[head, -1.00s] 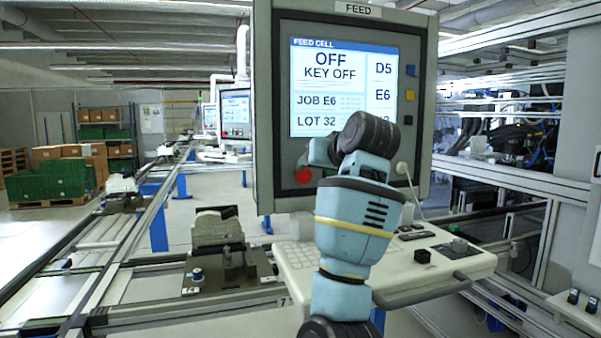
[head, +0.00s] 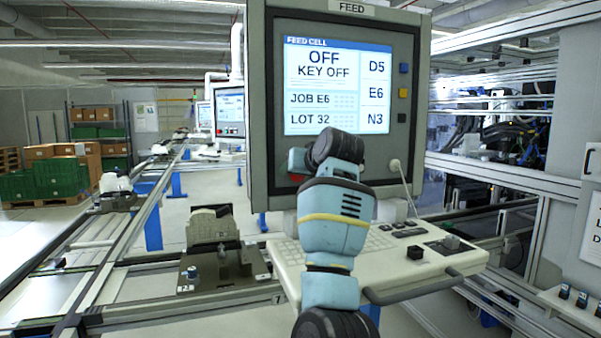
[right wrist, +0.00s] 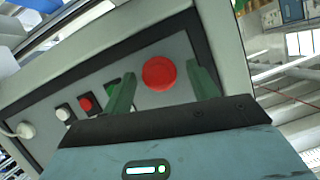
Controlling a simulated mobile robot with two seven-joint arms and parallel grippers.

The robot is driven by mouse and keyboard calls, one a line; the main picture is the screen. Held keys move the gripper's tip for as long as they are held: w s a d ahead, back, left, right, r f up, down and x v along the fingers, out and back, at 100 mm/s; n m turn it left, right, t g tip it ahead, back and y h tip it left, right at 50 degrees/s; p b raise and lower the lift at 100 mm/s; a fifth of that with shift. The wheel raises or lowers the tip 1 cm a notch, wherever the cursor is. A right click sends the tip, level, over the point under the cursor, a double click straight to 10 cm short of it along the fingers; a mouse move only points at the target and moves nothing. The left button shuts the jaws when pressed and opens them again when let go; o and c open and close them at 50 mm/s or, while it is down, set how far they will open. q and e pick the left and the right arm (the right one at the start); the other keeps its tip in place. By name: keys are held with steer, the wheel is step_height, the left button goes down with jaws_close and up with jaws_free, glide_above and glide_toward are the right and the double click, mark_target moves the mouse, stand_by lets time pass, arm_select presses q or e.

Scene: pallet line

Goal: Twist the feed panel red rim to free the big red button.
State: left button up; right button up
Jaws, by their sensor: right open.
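The feed panel (head: 260,120) stands upright in the middle of the head view, its screen reading OFF, KEY OFF. In the right wrist view the big red button (right wrist: 158,73) shows as a round red disc on the panel's grey face. I cannot tell its red rim apart from the button. My right gripper (right wrist: 161,70) is open, with one green finger on each side of the button. I cannot tell whether the fingers touch it. In the head view my right arm crosses the panel's lower part and mostly hides the button. My left gripper is not in view.
A smaller red button (right wrist: 85,104), a white button (right wrist: 63,113) and a white knob (right wrist: 22,130) sit along the same panel face. A keyboard shelf (head: 400,285) juts out below the panel. A conveyor with a fixture (head: 212,228) runs at left.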

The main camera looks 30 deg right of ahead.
steer(key=shift+c, duration=0.5)
steer(key=c, duration=0.9)
steer(key=shift+m+y, duration=0.3)
steer(key=shift+s+d+f+m+t+y, duration=0.1)
steer(key=shift+m+t+y, duration=0.4)
steer(key=shift+m, duration=0.55)
steer(key=shift+d+m+t+y, duration=0.1)
steer(key=shift+m+t+y, duration=0.2)
steer(key=shift+m+y, duration=0.6)
steer(key=shift+m, duration=0.25)
